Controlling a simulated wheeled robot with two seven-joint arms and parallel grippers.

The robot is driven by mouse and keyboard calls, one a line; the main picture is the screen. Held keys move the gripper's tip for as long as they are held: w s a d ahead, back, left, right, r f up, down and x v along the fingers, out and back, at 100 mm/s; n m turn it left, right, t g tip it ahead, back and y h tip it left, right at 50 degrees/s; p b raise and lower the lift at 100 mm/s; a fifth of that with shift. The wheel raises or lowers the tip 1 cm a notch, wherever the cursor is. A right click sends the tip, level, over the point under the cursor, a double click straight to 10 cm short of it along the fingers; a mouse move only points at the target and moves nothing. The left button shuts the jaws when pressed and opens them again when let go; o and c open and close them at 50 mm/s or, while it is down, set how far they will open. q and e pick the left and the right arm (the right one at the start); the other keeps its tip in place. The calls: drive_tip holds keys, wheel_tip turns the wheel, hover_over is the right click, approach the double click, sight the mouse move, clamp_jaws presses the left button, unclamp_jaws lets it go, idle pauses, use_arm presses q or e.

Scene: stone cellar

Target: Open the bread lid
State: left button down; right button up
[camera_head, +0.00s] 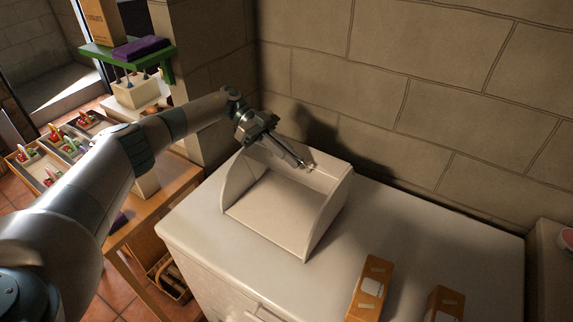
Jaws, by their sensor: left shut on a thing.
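A white bread box (327,212) stands on the white counter against the stone wall. Its front and top are open, and I see its bare, empty inside floor. The bread lid (322,172) seems to be the pale panel at the upper back of the box, swung up and back; its exact edges are hard to tell. My left gripper (304,167) reaches in from the left over the box. Its jaws are shut at the lid's edge, on what looks like a small handle, which the fingers partly hide. My right gripper is out of view.
Two orange-brown boxes (371,287) (443,304) stand at the counter's front right. A wooden table with trays (60,150) of small items is at left, below a green shelf (145,60).

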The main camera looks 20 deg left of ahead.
use_arm(q)
drive_tip(key=shift+w+d, duration=0.1)
drive_tip(key=shift+w, duration=0.4)
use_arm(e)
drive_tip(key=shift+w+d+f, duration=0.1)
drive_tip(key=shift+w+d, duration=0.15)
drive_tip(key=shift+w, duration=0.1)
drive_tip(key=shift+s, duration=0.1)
use_arm(q)
drive_tip(key=shift+f, duration=0.1)
drive_tip(key=c, duration=1.9)
unclamp_jaws()
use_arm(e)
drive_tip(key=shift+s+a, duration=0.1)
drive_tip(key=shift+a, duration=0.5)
